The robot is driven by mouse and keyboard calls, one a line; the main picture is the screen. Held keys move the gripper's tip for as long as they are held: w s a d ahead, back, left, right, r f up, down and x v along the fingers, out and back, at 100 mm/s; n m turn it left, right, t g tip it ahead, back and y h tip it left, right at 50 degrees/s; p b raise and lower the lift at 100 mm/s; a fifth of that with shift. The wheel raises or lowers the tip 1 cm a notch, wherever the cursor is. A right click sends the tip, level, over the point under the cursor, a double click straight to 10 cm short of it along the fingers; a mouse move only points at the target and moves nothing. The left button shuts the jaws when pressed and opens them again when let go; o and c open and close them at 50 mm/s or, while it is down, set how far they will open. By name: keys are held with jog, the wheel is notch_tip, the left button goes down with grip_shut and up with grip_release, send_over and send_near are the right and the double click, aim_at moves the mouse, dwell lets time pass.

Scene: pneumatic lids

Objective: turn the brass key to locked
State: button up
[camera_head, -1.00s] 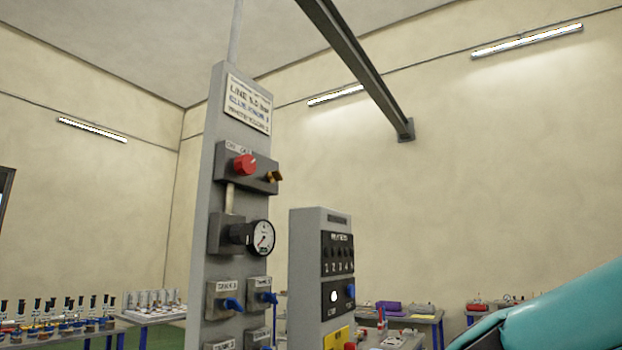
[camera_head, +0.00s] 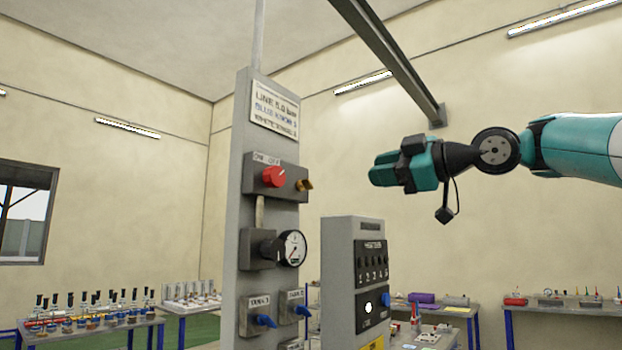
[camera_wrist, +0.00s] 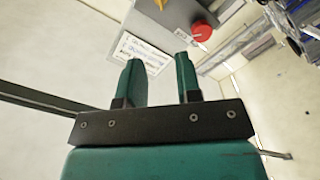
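The brass key (camera_head: 304,185) sits on the front of a grey box on the tall grey panel (camera_head: 251,215), just right of a round red knob (camera_head: 274,177). Its exact turn is too small to tell. In the wrist view a small brass piece (camera_wrist: 161,3) shows at the top edge, with the red knob (camera_wrist: 202,31) to its right. My gripper (camera_head: 374,173) is to the right of the key in the head view, at about its height, apart from the panel. In the wrist view its two fingers (camera_wrist: 158,64) stand apart with nothing between them.
Below the key are a pressure gauge (camera_head: 293,248) and blue valve handles (camera_head: 265,321). A shorter grey cabinet (camera_head: 341,270) with switches stands right of the panel. A sign (camera_head: 275,114) is above. Benches with small items stand behind. A beam (camera_head: 390,60) runs overhead.

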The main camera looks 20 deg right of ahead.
aim_at(310, 182)
jog(key=p+x, duration=0.6)
jog(key=x, duration=1)
jog(key=shift+w+a+f+p, duration=0.1)
jog(key=shift+a+p, duration=0.05)
jog(key=shift+p, duration=0.25)
grip_shut()
